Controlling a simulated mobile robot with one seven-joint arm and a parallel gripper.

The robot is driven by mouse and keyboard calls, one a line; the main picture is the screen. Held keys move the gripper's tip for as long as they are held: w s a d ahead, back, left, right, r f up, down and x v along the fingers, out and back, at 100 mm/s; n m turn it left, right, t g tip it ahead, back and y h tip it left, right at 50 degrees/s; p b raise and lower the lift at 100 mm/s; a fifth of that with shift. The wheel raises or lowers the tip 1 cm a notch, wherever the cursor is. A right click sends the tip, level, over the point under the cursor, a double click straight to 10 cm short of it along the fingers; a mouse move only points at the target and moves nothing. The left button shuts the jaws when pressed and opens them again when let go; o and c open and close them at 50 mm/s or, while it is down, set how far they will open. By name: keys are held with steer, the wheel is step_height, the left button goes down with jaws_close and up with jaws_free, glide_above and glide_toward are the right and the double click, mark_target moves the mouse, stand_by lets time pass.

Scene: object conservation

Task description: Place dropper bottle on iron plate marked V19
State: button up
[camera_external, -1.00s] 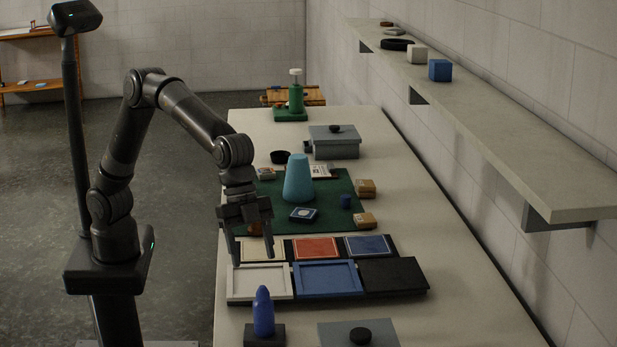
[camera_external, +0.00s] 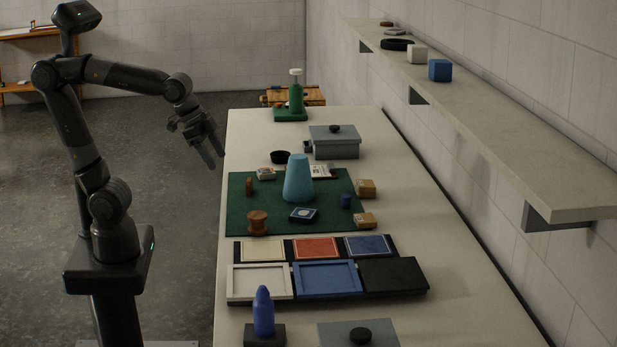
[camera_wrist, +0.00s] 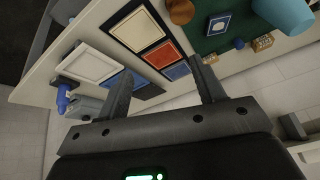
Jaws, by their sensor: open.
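My gripper (camera_external: 212,157) is open and empty, raised off the table's left edge in the external view. Its two spread fingers (camera_wrist: 160,70) also show in the wrist view. A blue bottle-shaped object (camera_external: 264,314) stands upright on a dark base at the near end. A green bottle-like object with a white top (camera_external: 296,97) stands on a green base at the far end. A small brown upright piece (camera_external: 249,187) is on the green mat. I cannot tell which is the dropper bottle. No V19 mark is legible; a black plate (camera_external: 393,275) sits in the near panel row.
On the green mat (camera_external: 235,220) are a turquoise cone (camera_external: 298,180), a brown spool (camera_external: 257,222) and small blocks. A grey lidded box (camera_external: 335,145) stands behind. White (camera_external: 259,282) and blue (camera_external: 327,279) framed panels lie near the front. A shelf (camera_external: 480,120) overhangs on the right.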

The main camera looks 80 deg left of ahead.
steer(key=s+a+f+n, duration=0.3)
steer(key=s+a+f, duration=0.1)
steer(key=s+a, duration=0.4)
steer(key=shift+s+a+f+n+y, duration=0.2)
steer(key=shift+s+f+n+y, duration=0.1)
steer(key=shift+s, duration=0.35)
